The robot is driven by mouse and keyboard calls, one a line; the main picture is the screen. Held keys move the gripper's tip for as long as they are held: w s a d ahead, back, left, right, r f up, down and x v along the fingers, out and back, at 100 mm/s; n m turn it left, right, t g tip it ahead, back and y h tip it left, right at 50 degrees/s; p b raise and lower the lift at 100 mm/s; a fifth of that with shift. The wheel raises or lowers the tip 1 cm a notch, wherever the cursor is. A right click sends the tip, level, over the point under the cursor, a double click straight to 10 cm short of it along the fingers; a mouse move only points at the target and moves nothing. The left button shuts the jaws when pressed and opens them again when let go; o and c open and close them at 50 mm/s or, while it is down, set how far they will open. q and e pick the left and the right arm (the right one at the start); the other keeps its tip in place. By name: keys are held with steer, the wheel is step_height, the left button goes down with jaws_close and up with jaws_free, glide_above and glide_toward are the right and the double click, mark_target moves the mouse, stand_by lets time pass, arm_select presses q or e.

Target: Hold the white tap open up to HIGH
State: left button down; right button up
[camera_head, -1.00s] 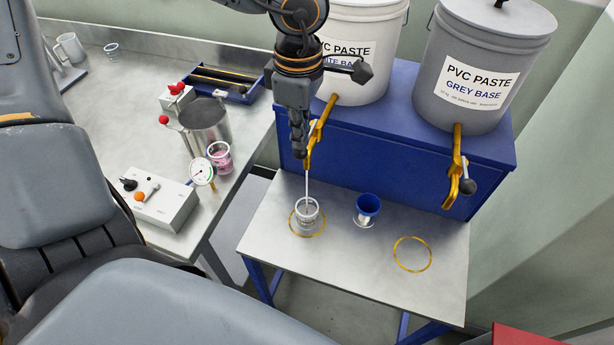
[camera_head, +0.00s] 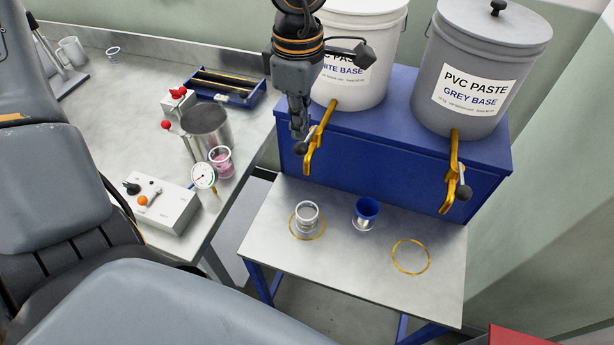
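The white tap (camera_head: 319,140) is a yellow tap on the front of the white PVC paste bucket (camera_head: 362,75). A dark ball knob (camera_head: 300,148) shows at its lower left. No paste stream shows below it. My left gripper (camera_head: 298,132) points down just left of the tap, its tips at or just above the knob. I cannot tell if they touch. Its fingers are seen edge-on, so their opening is unclear. A small cup (camera_head: 307,214) stands upright on the table below, inside a yellow ring. Its fill level is too small to read. My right gripper is not in view.
A grey paste bucket (camera_head: 476,110) with its own yellow tap (camera_head: 453,170) stands right on the blue stand (camera_head: 400,155). A control box (camera_head: 164,205) is left.

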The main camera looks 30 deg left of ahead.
arm_select(q)
steer(key=shift+r+p, duration=1.35)
steer(key=shift+r, duration=1.2)
steer(key=shift+f, duration=0.1)
